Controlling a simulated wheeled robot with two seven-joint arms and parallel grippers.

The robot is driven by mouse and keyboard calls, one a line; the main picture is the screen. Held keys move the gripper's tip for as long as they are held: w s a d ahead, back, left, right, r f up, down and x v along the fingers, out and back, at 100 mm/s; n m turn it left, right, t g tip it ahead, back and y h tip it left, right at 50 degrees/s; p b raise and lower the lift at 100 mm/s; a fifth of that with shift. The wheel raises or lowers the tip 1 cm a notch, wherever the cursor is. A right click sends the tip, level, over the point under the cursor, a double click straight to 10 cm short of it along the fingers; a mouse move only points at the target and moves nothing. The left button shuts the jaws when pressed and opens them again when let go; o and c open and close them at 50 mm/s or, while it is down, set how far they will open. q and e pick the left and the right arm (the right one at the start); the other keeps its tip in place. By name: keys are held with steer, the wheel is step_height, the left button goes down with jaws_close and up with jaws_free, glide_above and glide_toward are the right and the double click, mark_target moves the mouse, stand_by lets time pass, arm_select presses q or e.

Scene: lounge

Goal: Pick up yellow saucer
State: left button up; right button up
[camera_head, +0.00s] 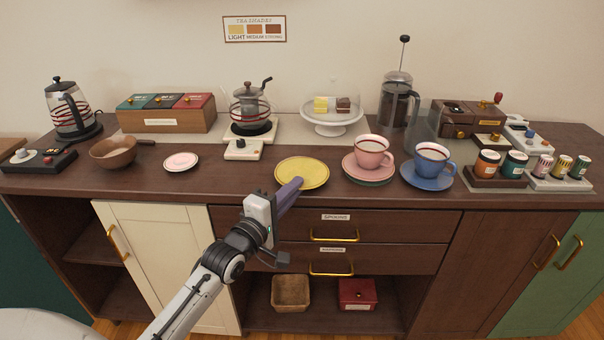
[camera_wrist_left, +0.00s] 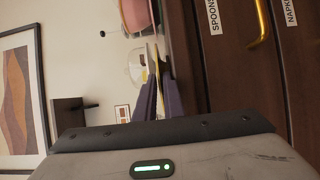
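The yellow saucer (camera_head: 302,173) lies flat at the front middle of the dark wooden counter. My left gripper (camera_head: 293,186) reaches in from the front, its purple fingers at the saucer's near rim. In the left wrist view, the two fingers (camera_wrist_left: 159,85) are close together with the thin yellow edge of the saucer (camera_wrist_left: 157,62) between their tips. They look shut on the rim, though the contact itself is too small to see clearly. I cannot tell whether the saucer is lifted at all. My right gripper is not in view.
A pink cup (camera_head: 372,154) on its saucer stands close to the right, with a blue cup (camera_head: 431,161) beyond. A glass-covered cake stand (camera_head: 331,127) and a kettle on a scale (camera_head: 250,111) stand behind. Drawer handles (camera_head: 333,237) project below.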

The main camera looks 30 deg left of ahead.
arm_select(q)
jaws_close()
steer(key=shift+r, duration=0.1)
